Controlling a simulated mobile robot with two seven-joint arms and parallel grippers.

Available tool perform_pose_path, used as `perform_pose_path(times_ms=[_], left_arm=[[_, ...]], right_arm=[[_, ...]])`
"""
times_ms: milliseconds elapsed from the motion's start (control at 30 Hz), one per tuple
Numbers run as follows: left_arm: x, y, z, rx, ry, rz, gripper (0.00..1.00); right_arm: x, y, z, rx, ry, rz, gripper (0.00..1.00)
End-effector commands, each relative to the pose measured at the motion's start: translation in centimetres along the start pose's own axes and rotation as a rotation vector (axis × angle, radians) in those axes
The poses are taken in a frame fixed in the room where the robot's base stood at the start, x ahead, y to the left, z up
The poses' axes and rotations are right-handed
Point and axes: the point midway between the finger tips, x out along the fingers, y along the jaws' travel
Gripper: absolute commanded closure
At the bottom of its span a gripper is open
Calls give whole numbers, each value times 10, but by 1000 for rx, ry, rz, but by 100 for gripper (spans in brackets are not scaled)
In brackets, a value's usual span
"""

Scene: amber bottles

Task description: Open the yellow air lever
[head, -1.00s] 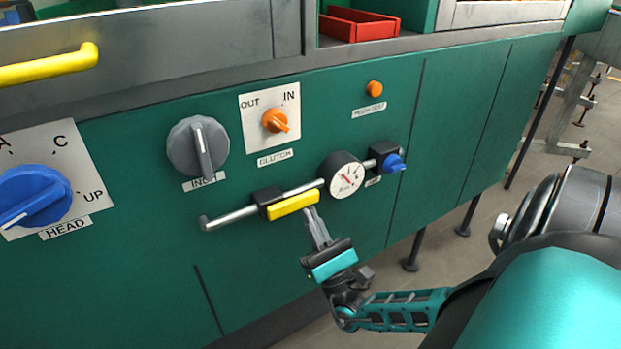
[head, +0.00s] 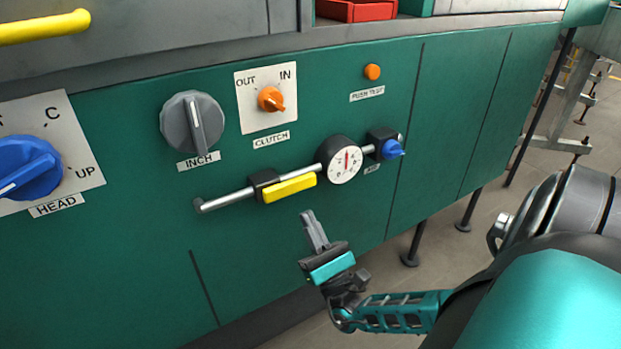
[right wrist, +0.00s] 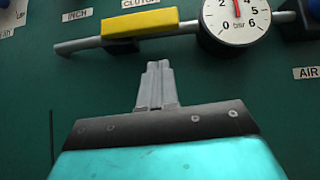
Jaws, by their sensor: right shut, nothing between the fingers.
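The yellow air lever (head: 290,188) sits on a black valve block on the metal pipe (head: 225,201) of the green machine front. Its handle lies along the pipe. In the right wrist view the lever (right wrist: 140,24) shows near the top. My right gripper (head: 308,216) is shut and empty, just below the lever and apart from it. Its closed fingers (right wrist: 157,66) point up toward the pipe in the right wrist view. The round gauge (head: 341,161) right of the lever has its red needle pointing nearly straight up. My left gripper is not in view.
A blue knob (head: 391,150) ends the pipe at right. Above are the grey INCH knob (head: 193,125), orange CLUTCH knob (head: 271,99) and orange push button (head: 372,72). A blue HEAD knob (head: 27,168) is at left. The panel below the pipe is clear.

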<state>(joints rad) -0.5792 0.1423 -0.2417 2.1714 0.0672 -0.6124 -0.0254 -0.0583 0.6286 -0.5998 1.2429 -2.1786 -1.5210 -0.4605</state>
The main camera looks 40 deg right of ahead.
Motion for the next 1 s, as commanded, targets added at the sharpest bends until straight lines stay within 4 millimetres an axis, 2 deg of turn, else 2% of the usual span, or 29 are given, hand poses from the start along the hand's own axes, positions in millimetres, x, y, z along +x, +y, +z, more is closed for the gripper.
perform_pose_path(times_ms=[33,200,400,600,1000], left_arm=[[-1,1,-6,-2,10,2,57],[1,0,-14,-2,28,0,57],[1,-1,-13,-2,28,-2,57],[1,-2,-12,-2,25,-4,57],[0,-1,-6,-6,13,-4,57]], right_arm=[[-14,0,1,-3,5,0,100],[-52,1,2,-2,4,0,100],[-82,2,2,-2,2,1,100],[-91,2,3,0,0,1,100],[-91,2,3,0,0,1,100]])
